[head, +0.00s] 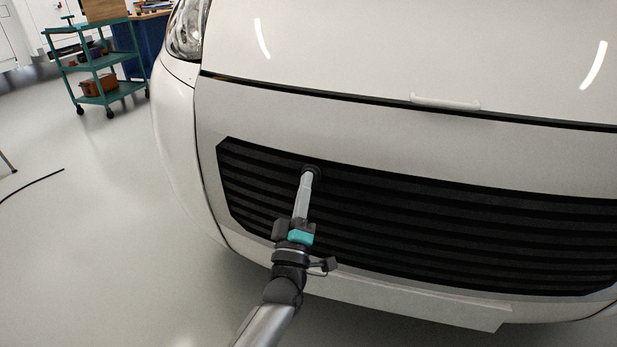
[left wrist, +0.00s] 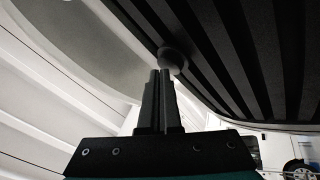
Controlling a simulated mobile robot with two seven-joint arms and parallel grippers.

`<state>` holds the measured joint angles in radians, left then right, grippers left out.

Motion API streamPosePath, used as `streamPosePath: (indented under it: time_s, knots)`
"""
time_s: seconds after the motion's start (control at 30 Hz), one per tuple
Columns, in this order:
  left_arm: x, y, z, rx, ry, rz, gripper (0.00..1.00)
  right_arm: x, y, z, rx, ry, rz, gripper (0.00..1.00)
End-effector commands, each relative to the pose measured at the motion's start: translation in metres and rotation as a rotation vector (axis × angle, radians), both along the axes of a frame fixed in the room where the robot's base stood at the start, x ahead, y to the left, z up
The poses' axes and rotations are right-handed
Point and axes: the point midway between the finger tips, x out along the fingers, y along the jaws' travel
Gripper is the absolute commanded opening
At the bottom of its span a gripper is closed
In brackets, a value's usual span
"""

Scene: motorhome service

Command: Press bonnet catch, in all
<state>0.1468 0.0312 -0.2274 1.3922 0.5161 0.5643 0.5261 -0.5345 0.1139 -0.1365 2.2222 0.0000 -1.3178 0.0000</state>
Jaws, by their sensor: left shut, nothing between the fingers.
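The bonnet catch is a round dark button (head: 311,169) at the upper edge of the black slatted grille (head: 450,235), below the closed white bonnet (head: 400,45). It also shows as a grey-black round knob in the left wrist view (left wrist: 173,59). My left gripper (head: 308,175) is shut and empty, its fingertips pointing at the button. In the left wrist view the closed fingertips (left wrist: 161,72) are right at the knob's lower edge; whether they touch or press it I cannot tell. My right gripper is not in view.
A white lip (head: 445,102) sits on the bonnet's front edge, above a dark seam. A headlamp (head: 187,28) is at upper left. A green wheeled trolley (head: 100,99) stands far left.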

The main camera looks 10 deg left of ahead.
Motion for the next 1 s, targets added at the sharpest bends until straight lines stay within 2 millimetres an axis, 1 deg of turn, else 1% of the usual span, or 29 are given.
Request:
streamPosePath:
  time_s: [0.4,0.67,0.83,1.0]
  knots:
    - [0.005,-0.001,-0.001,0.000,-0.001,0.000,0.00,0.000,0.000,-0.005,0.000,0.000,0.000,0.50]
    - [0.005,-0.001,-0.001,0.000,-0.001,0.000,0.00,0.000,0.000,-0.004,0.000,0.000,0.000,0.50]
    - [0.001,0.000,0.001,0.000,0.001,-0.001,0.00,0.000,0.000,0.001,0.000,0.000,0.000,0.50]
    - [-0.008,0.001,0.005,0.001,-0.001,0.000,0.00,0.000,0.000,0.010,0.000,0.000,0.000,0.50]
